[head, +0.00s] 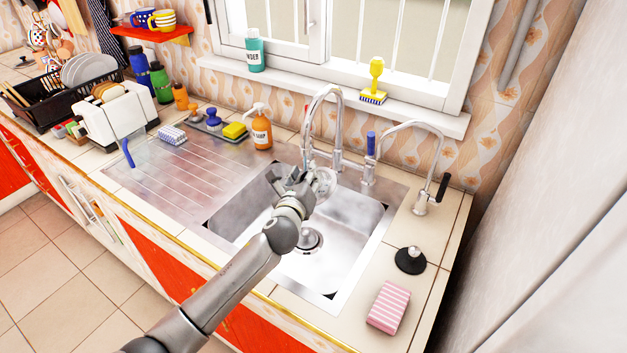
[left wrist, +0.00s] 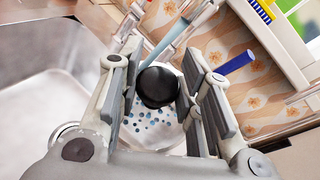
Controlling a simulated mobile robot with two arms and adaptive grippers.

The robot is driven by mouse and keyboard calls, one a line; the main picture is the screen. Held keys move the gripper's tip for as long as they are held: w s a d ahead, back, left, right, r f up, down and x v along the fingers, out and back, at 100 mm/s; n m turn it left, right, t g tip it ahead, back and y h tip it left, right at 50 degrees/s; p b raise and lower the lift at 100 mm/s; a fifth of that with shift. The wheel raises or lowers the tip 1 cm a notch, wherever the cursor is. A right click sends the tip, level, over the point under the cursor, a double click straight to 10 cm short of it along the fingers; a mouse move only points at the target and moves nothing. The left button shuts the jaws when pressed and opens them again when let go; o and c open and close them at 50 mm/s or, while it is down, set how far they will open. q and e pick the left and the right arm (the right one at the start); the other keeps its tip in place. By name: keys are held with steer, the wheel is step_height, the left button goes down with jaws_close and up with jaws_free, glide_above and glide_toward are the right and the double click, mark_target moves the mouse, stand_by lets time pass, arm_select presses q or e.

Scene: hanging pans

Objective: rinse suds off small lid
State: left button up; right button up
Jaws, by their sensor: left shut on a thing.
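The small lid (head: 325,183) is held over the sink (head: 345,215), below the tall curved tap (head: 338,125). In the left wrist view the lid (left wrist: 152,128) looks pale, with a black knob (left wrist: 158,86) and several blue-grey spots on its face. I cannot tell whether the spots are suds or drops. My left gripper (head: 303,182) is shut on the knob, which sits between the fingers (left wrist: 155,88). A bluish stream (left wrist: 168,42) comes down beside the lid in the wrist view; gripper parts hide where it meets the lid. My right gripper is not in view.
A second, smaller tap (head: 425,170) stands right of the sink. A black round object with a knob (head: 411,260) and a pink striped sponge (head: 389,307) lie on the right counter. An orange soap bottle (head: 261,132) stands behind the sink. The ribbed drainboard (head: 175,180) is mostly clear.

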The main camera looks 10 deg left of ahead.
arm_select(q)
steer(key=shift+s+d+r+p, duration=0.15)
steer(key=shift+s+p, duration=0.1)
steer(key=shift+s, duration=0.45)
steer(key=shift+s+d+f+p, duration=0.1)
steer(key=shift+s+d+p, duration=0.15)
steer(key=shift+s, duration=0.45)
steer(key=shift+s+d+r+p, duration=0.1)
steer(key=shift+s+p, duration=0.2)
steer(key=shift+s, duration=0.4)
steer(key=shift+s+d+p, duration=0.25)
steer(key=shift+s+p, duration=0.1)
steer(key=shift+s, duration=0.95)
steer(key=s+d+r+p, duration=0.1)
steer(key=s+r+p, duration=0.3)
steer(key=s+p, duration=0.1)
steer(key=shift+w, duration=0.1)
